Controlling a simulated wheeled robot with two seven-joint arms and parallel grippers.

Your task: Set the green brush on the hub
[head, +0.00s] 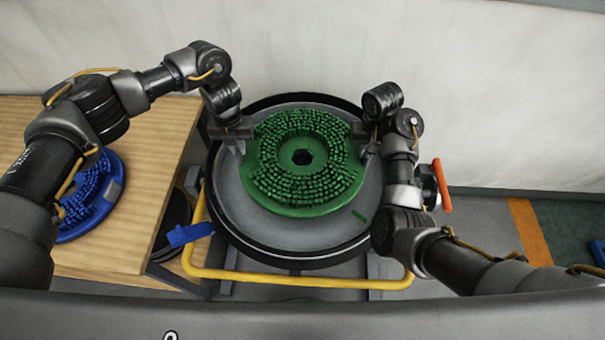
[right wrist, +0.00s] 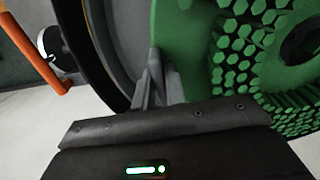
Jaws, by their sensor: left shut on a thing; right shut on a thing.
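The green brush (head: 303,209) is a round disc with bristles facing up and a dark hole in its middle. It is over the round grey disc (head: 240,210) of the scrubber head, set toward its back; whether it touches the disc I cannot tell. The hub is not visible. My left gripper (head: 241,143) is shut on the brush's left rim. My right gripper (head: 364,150) is shut on its right rim. The right wrist view shows the right fingers at the rim of the green brush (right wrist: 190,60).
A wooden table (head: 140,160) at left carries a blue brush (head: 92,200). A blue tab (head: 188,234) and a yellow bar (head: 300,283) lie at the front of the scrubber. An orange handle (head: 441,186) stands at right. A pale wall (head: 330,50) closes the back.

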